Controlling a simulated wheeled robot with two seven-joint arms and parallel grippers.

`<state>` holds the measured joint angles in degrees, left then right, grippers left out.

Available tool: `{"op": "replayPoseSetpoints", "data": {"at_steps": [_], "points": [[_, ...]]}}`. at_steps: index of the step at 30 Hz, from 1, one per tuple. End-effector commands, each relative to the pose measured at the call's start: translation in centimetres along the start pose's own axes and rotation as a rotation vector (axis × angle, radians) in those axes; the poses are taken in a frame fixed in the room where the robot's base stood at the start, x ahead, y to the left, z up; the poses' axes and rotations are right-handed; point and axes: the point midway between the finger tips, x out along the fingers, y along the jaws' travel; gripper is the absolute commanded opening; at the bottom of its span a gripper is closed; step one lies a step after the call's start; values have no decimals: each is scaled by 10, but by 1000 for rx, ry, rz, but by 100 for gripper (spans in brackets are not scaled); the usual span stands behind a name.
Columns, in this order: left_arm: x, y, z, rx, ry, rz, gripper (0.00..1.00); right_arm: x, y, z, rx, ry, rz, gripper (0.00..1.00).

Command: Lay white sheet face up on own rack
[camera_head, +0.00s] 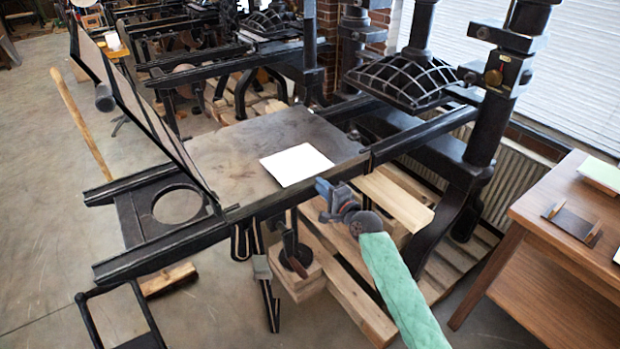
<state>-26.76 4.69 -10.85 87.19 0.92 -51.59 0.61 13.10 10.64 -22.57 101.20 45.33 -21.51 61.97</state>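A blank white sheet (297,164) lies flat on the dark metal bed (232,155) of the nearest hand press, by the bed's front rail. I cannot tell which face is up. My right gripper (324,190) is at the front rail, just below and right of the sheet's near corner. A gap shows between it and the sheet, and its fingers are too small to read as open or shut. My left gripper is out of view. I cannot tell which is the rack.
The press's hinged frame (140,105) stands raised at left. Its black upright (489,110) and ribbed platen (405,80) rise at right. The wooden table (545,195) is at the right edge, past a floor gap. More presses stand behind. Floor at left is mostly clear.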

Motion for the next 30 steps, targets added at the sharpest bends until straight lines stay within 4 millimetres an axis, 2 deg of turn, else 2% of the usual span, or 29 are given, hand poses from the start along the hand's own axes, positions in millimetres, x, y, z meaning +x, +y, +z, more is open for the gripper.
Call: {"op": "replayPoseSetpoints", "data": {"at_steps": [8, 15, 29, 30], "points": [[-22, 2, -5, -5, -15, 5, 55, 34, 1, 0, 0, -1, -1, 17], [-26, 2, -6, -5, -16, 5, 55, 54, 0, 0, 0, 0, 0, 17], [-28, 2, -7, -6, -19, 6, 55, 61, 0, 0, -1, 0, 0, 17], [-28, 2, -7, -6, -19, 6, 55, 61, 0, 0, -1, 0, 0, 14]]}}
